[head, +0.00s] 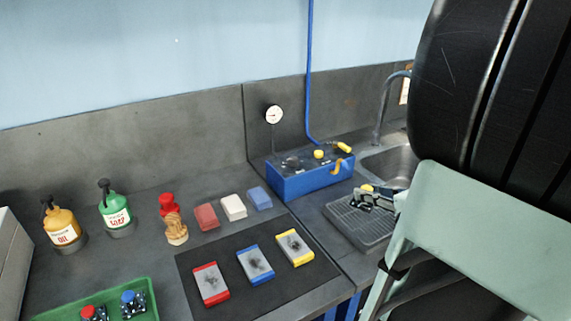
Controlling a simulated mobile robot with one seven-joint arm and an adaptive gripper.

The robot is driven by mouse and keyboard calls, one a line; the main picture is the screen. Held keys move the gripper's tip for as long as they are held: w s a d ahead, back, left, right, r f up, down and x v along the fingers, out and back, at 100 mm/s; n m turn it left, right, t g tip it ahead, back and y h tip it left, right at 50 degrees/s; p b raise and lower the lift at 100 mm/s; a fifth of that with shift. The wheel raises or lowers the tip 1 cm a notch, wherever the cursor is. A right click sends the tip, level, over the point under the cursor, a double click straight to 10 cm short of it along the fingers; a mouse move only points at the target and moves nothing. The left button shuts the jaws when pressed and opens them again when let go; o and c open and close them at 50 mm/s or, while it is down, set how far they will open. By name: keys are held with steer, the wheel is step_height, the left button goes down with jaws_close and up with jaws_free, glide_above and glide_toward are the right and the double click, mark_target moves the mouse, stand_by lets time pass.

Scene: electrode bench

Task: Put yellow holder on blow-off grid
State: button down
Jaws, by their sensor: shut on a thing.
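The blow-off grid (346,228) is a dark grey ribbed tray at the right, in front of the blue box and beside the sink. My gripper (362,199) is over the back part of the grid, shut on the yellow holder (367,187). Only a small yellow part of the holder shows; the fingers hide the rest. I cannot tell whether the holder touches the grid.
A blue box (311,180) with a hose stands behind the grid; a sink (392,163) lies behind right. Yellow (295,248), blue (255,265) and red-ended (210,284) plates lie on a black mat (262,306). A green tray (62,315) holds red and blue-topped pieces.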

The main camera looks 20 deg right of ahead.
steer(key=w+d+f, duration=0.2)
steer(key=d, duration=0.1)
steer(key=w+d+f, duration=0.5)
steer(key=d+f, duration=0.1)
steer(key=shift+w+d+f, duration=0.15)
steer(key=shift+d+f, duration=0.1)
steer(key=shift+d, duration=0.1)
steer(key=shift+w+d+f, duration=0.25)
steer(key=shift+d+f, duration=0.05)
steer(key=shift+f, duration=0.25)
steer(key=shift+f+b, duration=0.35)
steer(key=shift+f, duration=1.05)
steer(key=shift+f, duration=0.1)
steer(key=shift+f, duration=0.2)
steer(key=c, duration=1.8)
jaws_free()
steer(key=shift+r, duration=0.1)
steer(key=shift+o, duration=0.2)
steer(key=shift+r, duration=0.1)
